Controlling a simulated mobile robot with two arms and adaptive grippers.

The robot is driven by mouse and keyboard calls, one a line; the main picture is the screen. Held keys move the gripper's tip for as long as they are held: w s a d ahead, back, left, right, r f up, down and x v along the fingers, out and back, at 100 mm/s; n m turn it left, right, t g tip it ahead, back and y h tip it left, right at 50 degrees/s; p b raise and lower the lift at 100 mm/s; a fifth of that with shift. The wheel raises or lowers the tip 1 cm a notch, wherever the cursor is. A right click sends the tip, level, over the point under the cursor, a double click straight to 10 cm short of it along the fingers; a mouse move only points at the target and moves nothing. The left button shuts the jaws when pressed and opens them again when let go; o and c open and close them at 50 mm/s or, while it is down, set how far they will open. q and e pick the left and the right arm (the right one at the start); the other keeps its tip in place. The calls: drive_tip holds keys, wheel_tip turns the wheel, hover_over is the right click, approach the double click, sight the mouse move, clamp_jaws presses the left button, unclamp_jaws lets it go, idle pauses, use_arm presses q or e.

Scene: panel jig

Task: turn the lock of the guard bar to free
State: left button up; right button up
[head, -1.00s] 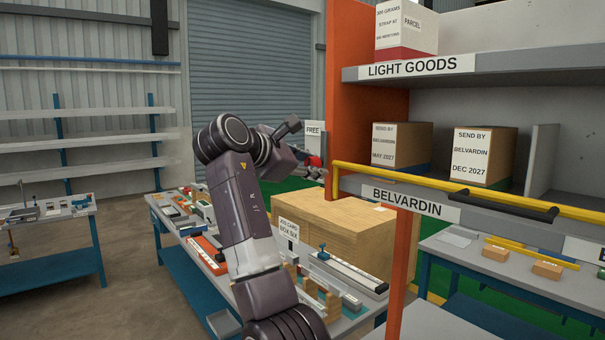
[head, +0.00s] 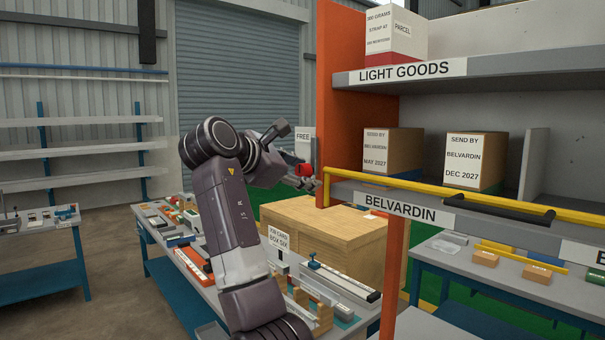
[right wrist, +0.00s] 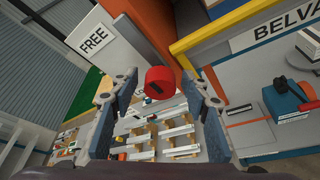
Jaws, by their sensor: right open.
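The lock is a red round knob (right wrist: 160,82) beside a white plate marked FREE (right wrist: 93,39) in the right wrist view. The knob (head: 303,170) also shows in the head view, partly hidden by my gripper, at the left end of the yellow guard bar (head: 430,190). My right gripper (right wrist: 158,84) is open, with a finger on each side of the knob and a gap on both sides. In the head view, my right gripper (head: 297,157) reaches the knob from the left. I cannot tell which way the lock is set. My left gripper is out of view.
An orange post (head: 340,90) and a shelf labelled LIGHT GOODS (head: 415,72) stand right of the lock. A wooden box (head: 340,220) and a cluttered workbench (head: 205,315) lie below. A black handle (head: 500,208) is on the guard bar.

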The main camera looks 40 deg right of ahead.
drive_tip(key=v, duration=1.2)
drive_tip(key=shift+f, duration=0.1)
